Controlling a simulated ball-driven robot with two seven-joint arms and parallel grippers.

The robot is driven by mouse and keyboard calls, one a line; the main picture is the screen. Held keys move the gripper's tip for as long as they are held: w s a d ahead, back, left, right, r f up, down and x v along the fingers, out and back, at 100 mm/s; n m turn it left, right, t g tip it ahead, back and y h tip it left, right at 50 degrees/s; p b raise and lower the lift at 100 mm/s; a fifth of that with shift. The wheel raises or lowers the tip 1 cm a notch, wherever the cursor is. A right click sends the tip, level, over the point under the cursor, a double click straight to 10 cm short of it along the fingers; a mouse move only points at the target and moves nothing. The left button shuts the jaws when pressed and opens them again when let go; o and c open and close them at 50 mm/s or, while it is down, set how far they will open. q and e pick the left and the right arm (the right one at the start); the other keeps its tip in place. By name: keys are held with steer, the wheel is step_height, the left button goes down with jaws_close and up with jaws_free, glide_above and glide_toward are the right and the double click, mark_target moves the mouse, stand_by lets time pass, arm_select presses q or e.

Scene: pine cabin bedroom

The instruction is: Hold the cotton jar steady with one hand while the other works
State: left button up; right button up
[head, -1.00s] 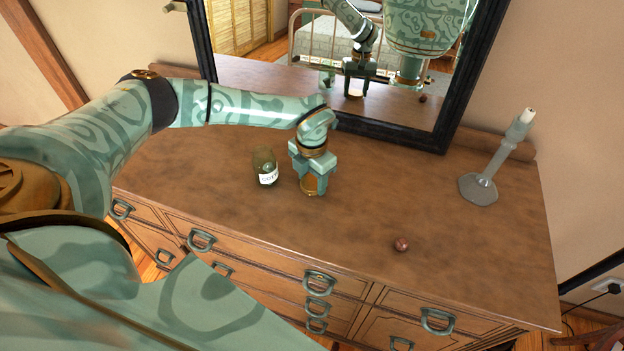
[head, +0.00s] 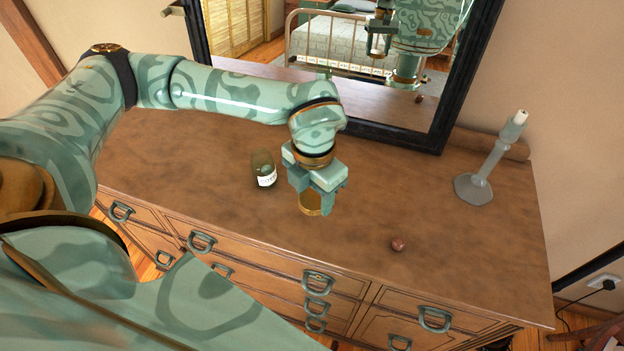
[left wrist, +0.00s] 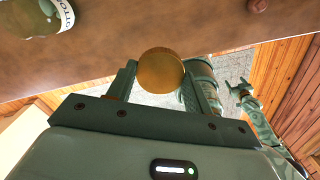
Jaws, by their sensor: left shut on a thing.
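The cotton jar (head: 263,170) is a small dark green-brown jar with a white label. It stands upright on the dresser top and shows partly, at the upper left, in the left wrist view (left wrist: 36,14). My left gripper (head: 314,203) is just right of the jar, apart from it. It is shut on a round brass-coloured piece (head: 311,206), held above the dresser. That piece shows as a gold disc between the fingers in the left wrist view (left wrist: 161,68). My right gripper (left wrist: 238,88) is small in the left wrist view, away from the dresser, its fingers spread and empty.
A small reddish-brown ball (head: 398,244) lies on the dresser top (head: 450,225) toward the front right. A grey candlestick (head: 474,188) stands at the right end. A black-framed mirror (head: 443,110) rises at the back. The dresser's middle right is mostly clear.

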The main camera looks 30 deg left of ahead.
arm_select(q)
steer(key=shift+s+d+r, duration=0.2)
steer(key=shift+s+d, duration=0.05)
steer(key=shift+s, duration=0.15)
